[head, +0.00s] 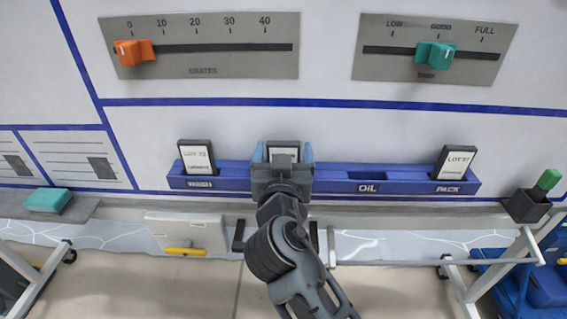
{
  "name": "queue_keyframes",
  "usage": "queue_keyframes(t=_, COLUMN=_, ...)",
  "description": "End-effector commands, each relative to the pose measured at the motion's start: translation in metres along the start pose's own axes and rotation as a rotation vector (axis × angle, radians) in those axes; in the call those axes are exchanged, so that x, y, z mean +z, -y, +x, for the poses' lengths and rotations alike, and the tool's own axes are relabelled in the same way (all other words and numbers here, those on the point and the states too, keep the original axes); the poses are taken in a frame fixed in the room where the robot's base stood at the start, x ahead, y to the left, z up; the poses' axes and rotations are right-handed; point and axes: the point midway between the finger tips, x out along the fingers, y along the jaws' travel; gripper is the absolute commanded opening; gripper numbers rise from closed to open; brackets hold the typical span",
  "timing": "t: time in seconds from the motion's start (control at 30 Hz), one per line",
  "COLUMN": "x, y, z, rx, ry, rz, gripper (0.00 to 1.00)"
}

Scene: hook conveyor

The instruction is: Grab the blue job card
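A blue rack (330,172) on the white board holds three dark-edged cards with white faces. The left card (197,158) reads LOT 12 or similar, and the right card (456,163) reads LOT 37 or similar. The middle card (282,148) is mostly hidden behind my gripper (282,152); only its top shows. No card is clearly blue from here. My gripper's two light blue fingers stand apart, one on each side of the middle card, with thin gaps showing. Whether the fingertips reach past the card's face is hidden.
An empty slot marked OIL (367,175) is right of my gripper. Above are an orange slider (135,52) and a teal slider (436,54). A teal block (48,200) lies on the left ledge. A dark cup with a green-handled item (548,180) stands at right.

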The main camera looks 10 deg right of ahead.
Motion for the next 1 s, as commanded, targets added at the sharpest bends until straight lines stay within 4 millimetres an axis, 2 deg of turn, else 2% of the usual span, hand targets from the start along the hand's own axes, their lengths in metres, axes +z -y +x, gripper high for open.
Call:
queue_keyframes(t=0.07, x=0.0, y=0.0, z=0.0, rx=0.0, ry=0.0, rz=0.0, gripper=0.77)
queue_keyframes(t=0.43, x=0.0, y=0.0, z=0.0, rx=0.0, ry=0.0, rz=0.0, gripper=0.42)
queue_keyframes(t=0.77, x=-0.004, y=0.0, z=0.0, rx=0.0, ry=-0.001, rz=0.001, gripper=0.42)
queue_keyframes(t=1.0, x=-0.029, y=0.0, z=0.0, rx=0.001, ry=-0.003, rz=0.004, gripper=0.42)
